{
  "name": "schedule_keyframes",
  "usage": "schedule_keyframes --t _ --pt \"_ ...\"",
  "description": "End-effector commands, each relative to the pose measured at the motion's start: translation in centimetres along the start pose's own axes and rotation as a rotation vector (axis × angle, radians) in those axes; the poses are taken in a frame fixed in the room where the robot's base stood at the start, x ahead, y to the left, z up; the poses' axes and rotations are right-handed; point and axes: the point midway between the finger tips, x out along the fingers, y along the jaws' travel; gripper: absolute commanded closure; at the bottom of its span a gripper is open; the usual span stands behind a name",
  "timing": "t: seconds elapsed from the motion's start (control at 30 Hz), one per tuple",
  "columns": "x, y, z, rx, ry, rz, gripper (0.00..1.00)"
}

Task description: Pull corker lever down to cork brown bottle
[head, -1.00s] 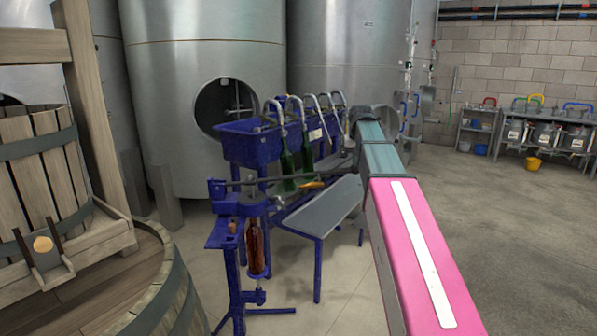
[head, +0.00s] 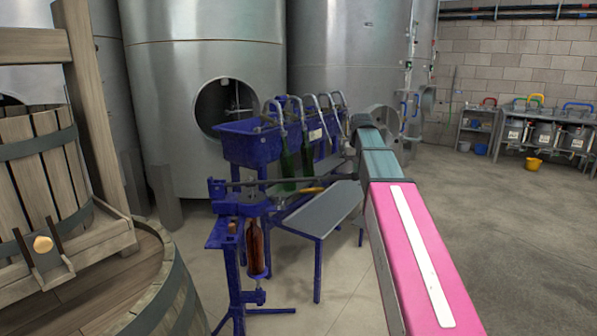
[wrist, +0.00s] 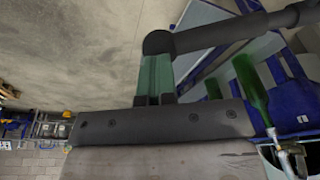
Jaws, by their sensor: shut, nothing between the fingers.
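The blue corker stand (head: 230,262) is left of centre in the head view. A brown bottle (head: 256,248) stands upright on its support, under the corker head. The dark corker lever (head: 290,181) runs roughly level from the corker head to the right, towards my arm. In the wrist view the lever's thick dark grip (wrist: 235,32) crosses the upper right, and its rounded end lies at my fingertips. My gripper (wrist: 157,60) is shut and empty. I cannot tell whether the fingers touch the lever.
A blue filler trough (head: 238,148) with spouts and green bottles (head: 287,163) stands just behind the lever. A grey bench (head: 322,208) is beside the corker. A wooden press (head: 45,165) fills the left, and steel tanks (head: 205,70) the back. Floor to the right is open.

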Motion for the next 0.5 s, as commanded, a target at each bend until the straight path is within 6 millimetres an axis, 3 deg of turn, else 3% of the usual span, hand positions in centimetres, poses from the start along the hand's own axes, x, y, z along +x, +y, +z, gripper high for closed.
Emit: schedule_keyframes --t 0.5 --pt "0.85 -0.01 0.18 0.000 -0.002 -0.001 1.00"
